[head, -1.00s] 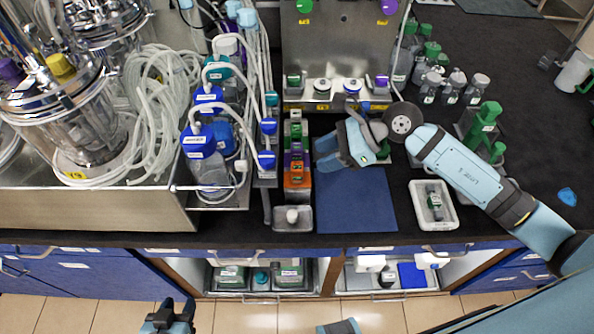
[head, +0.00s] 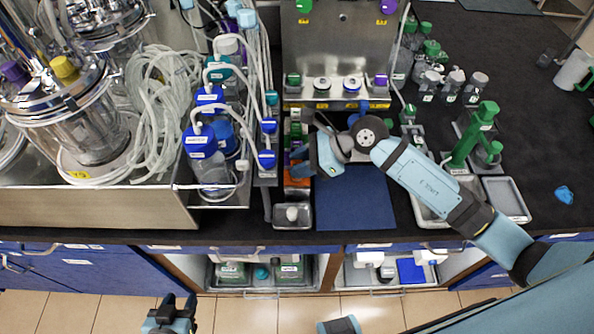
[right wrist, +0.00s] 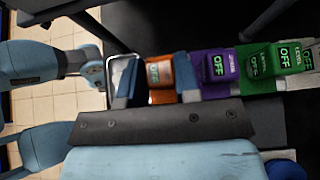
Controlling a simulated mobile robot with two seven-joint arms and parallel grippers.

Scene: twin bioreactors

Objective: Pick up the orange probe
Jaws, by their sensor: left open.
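The orange probe (head: 296,183) stands in a narrow row with purple and green ones, left of the dark blue mat. My left gripper (head: 171,314) is open and empty at the bottom of the head view, over the floor.
Green blocks (right wrist: 270,60) continue the row past the purple one. A small grey tray (head: 293,215) stands just in front of the row. Bottles with blue caps and tubing (head: 205,150) crowd the left. The dark blue mat (head: 355,205) is bare.

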